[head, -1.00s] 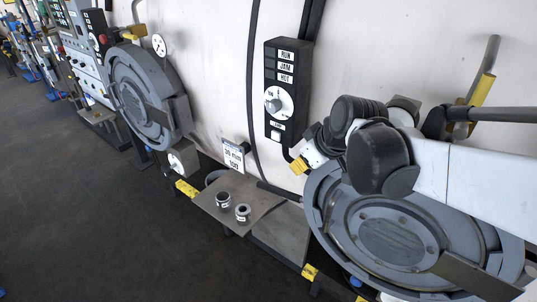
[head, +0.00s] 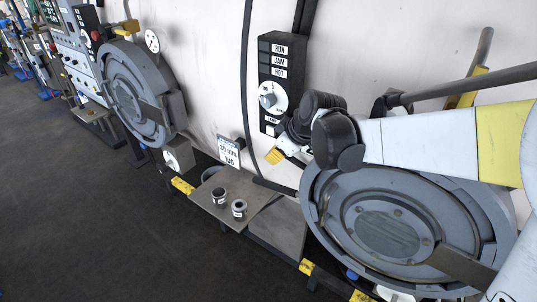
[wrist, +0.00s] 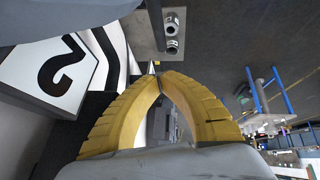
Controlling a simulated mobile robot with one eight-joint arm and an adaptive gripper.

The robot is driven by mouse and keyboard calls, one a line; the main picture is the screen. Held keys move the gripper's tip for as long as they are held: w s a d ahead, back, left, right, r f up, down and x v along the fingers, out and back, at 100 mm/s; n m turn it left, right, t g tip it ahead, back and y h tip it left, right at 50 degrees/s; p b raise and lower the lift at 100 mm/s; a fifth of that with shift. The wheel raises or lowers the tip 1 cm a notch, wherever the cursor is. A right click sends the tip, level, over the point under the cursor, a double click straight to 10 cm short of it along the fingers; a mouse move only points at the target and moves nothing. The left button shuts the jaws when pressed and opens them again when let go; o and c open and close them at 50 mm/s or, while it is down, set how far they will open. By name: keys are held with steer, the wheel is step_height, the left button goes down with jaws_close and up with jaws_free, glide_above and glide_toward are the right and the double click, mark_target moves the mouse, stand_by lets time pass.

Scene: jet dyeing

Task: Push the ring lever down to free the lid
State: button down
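The near round grey lid (head: 385,232) sits in its ring at the right of the head view, partly covered by my arm. A raised lever, grey with a yellow part, stands above that ring (head: 484,47); it looks like the ring lever, and its lower end is hidden behind my arm and a dark rod. My gripper (head: 271,158) is upper left of the lid, in front of the wall and below the black control panel, apart from the lever. In the wrist view its yellow fingers (wrist: 159,75) meet at the tips with nothing visible between them.
The black panel (head: 270,88) with a dial is close to my gripper. A metal shelf (head: 222,222) with two small cylinders lies below. A second round lid (head: 135,88) with its own yellow lever is at the left. Dark floor at lower left is clear.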

steer(key=b, duration=0.2)
glide_above(264, 180)
steer(key=f, duration=0.7)
steer(key=shift+s+a+f, duration=0.2)
steer(key=shift+s+a, duration=0.05)
steer(key=shift+a, duration=0.05)
steer(key=shift+w+d+f, duration=0.1)
steer(key=shift+d+f, duration=0.05)
steer(key=shift+f, duration=0.5)
steer(key=shift+w+d+f, duration=0.1)
steer(key=shift+f, duration=0.5)
steer(key=shift+s+d+f, duration=0.1)
steer(key=shift+d+f, duration=0.2)
steer(key=shift+f, duration=0.45)
steer(key=shift+f+b, duration=0.4)
steer(key=shift+f, duration=0.05)
steer(key=s+d+f+g+h+b, duration=0.1)
steer(key=s+d+f+h+b, duration=0.1)
steer(key=f+b, duration=0.3)
steer(key=s+d+f+g+h+b, duration=0.2)
steer(key=s+d+f+b, duration=0.1)
steer(key=f, duration=0.8)
steer(key=s+d+f+g+h+b, duration=0.2)
steer(key=d+f+b, duration=0.3)
steer(key=f, duration=0.3)
steer(key=shift+s+n+h+b, duration=0.3)
steer(key=shift+s+h+b, duration=0.15)
steer(key=shift+b, duration=0.35)
